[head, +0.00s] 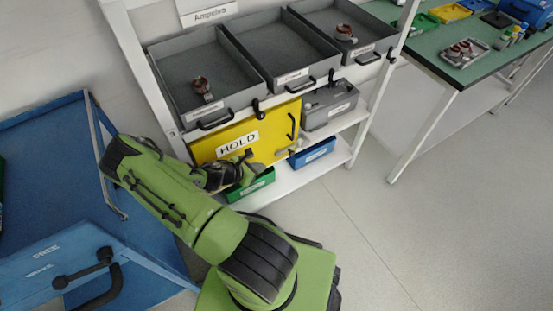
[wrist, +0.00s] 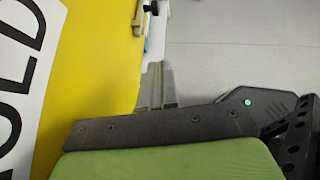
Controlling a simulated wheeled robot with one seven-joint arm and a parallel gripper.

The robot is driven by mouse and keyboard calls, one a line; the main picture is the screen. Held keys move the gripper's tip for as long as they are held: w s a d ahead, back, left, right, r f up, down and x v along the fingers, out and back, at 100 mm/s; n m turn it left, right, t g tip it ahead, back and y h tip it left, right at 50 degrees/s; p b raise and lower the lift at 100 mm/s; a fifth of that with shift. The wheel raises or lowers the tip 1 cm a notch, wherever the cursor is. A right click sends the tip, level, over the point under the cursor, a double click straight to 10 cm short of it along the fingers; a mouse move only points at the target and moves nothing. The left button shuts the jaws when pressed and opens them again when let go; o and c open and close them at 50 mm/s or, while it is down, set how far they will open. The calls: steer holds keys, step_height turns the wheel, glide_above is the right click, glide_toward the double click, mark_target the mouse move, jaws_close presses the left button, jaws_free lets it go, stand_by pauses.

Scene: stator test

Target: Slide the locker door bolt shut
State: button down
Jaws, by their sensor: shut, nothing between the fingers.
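The yellow locker door (head: 268,140) with a HOLD label sits in the white rack and looks closed. It fills the left of the wrist view (wrist: 100,70). A small grey bolt (head: 289,149) sits low near the door's right edge, below a dark vertical handle. A small metal part at the door's edge in the wrist view (wrist: 138,8) may belong to it. How far the bolt is slid I cannot tell. My gripper (wrist: 155,68) is shut and empty by the door's right edge. In the head view my gripper (head: 248,157) is small and dark before the door's lower part.
Three grey trays (head: 280,48) stand above the door, two with small red parts. A grey box (head: 330,104) is right of the door. Green (head: 252,186) and blue (head: 313,154) bins sit below. A blue cart (head: 50,150) stands left. Floor (head: 370,240) at right is clear.

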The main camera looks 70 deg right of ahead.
mark_target(291, 154)
steer(key=s+d+r+b+x, duration=0.1)
steer(key=r+b+x, duration=0.1)
steer(key=x, duration=1)
steer(key=shift+d+b, duration=0.5)
steer(key=shift+b, duration=0.25)
steer(key=shift+s, duration=0.2)
steer(key=shift+s+d, duration=1.05)
steer(key=shift+d, duration=0.15)
